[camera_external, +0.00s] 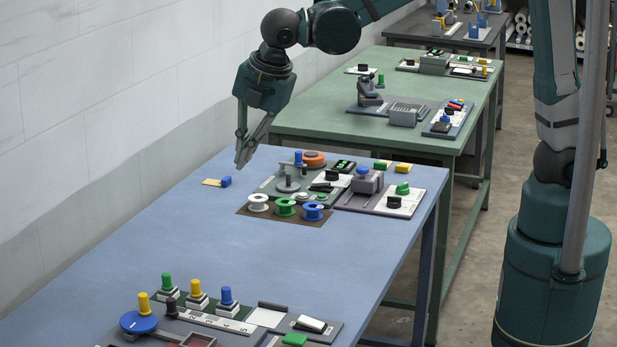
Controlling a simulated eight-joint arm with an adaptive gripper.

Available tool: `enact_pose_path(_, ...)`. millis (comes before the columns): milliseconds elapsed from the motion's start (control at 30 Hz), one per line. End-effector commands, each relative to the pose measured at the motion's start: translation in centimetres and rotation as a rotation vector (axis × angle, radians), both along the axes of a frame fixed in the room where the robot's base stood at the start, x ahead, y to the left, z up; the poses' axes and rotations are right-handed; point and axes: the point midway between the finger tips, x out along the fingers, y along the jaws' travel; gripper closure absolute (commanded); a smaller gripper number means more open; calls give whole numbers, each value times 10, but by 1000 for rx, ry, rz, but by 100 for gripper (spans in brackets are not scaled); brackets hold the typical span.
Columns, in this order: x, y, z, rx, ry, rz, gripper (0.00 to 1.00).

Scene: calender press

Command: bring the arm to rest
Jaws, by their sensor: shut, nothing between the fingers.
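My gripper (243,158) hangs from the arm in the upper middle of the external view. Its fingers point down and come together at the tips, with nothing seen between them. It is in the air over or near the far left part of the blue table (190,235). A small yellow piece with a blue block (225,181) lies on the table just below and left of the fingertips in the picture. I cannot tell the exact height of the fingertips over the table.
Three spools, white (258,202), green (285,207) and blue (312,212), stand on a brown mat. Behind them is a grey panel with knobs and an orange disc (314,158). Another panel with coloured pegs (197,291) is at the near edge. The table's middle is clear. A wall is left.

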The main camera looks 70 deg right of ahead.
Motion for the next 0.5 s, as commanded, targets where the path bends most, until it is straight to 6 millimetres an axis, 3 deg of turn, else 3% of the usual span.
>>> enact_pose_path(100, -10, -28, 8, 40, -15, -80, 100)
enact_pose_path(500, -48, -108, 28, 174, -62, -342, 100)
